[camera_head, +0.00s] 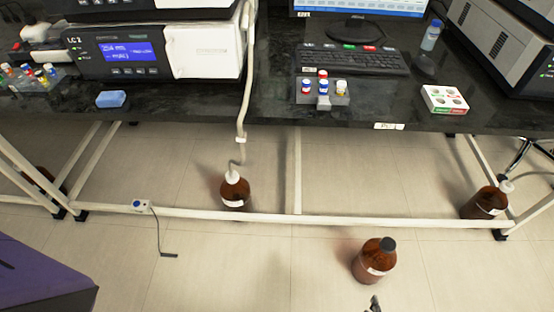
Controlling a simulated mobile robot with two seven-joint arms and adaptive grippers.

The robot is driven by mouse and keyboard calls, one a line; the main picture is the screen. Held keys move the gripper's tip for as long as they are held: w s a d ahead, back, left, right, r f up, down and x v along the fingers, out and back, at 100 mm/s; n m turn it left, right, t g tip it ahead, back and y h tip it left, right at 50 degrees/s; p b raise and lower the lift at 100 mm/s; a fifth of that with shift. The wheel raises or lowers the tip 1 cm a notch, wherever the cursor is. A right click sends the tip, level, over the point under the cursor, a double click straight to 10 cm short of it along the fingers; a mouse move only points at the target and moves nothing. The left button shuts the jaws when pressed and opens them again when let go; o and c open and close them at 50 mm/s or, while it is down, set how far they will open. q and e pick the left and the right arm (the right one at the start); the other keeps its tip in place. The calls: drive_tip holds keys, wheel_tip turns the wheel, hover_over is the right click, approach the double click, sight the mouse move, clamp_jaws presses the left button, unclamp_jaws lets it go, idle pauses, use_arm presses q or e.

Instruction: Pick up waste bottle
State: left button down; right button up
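Three brown bottles stand low, near floor level; I cannot tell from their labels which is the waste bottle. One brown bottle (235,190) with a white cap and a tube running up to the bench is behind the white frame bar. A second brown bottle (370,264) with a black cap and a pale label stands in front of the bar, near the bottom. A third brown bottle (483,204) with a tube is at the far right. A small dark tip, apparently my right gripper (374,303), shows just below the black-capped bottle, mostly cut off. My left gripper is not in view.
The black bench (200,105) carries an LC instrument, a keyboard (355,60), small vials and a white box (443,99). A white frame bar (300,218) crosses low. A purple object (40,270) fills the bottom left. The front floor is mostly clear.

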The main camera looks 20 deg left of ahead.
drive_tip(key=w+d+f+t+b, duration=0.1)
drive_tip(key=w+f+b, duration=0.75)
drive_tip(key=w, duration=0.25)
drive_tip(key=b, duration=0.3)
approach(391, 255)
drive_tip(key=w+a, duration=0.1)
drive_tip(key=w, duration=0.1)
drive_tip(key=shift+m+t, duration=0.4)
drive_tip(key=b+x, duration=0.3)
drive_tip(key=x, duration=0.3)
drive_tip(key=shift+d+f+b, duration=0.15)
drive_tip(key=shift+f+b, duration=0.15)
drive_tip(key=shift+b, duration=0.05)
drive_tip(key=shift+w+f, duration=0.1)
drive_tip(key=shift+w, duration=0.4)
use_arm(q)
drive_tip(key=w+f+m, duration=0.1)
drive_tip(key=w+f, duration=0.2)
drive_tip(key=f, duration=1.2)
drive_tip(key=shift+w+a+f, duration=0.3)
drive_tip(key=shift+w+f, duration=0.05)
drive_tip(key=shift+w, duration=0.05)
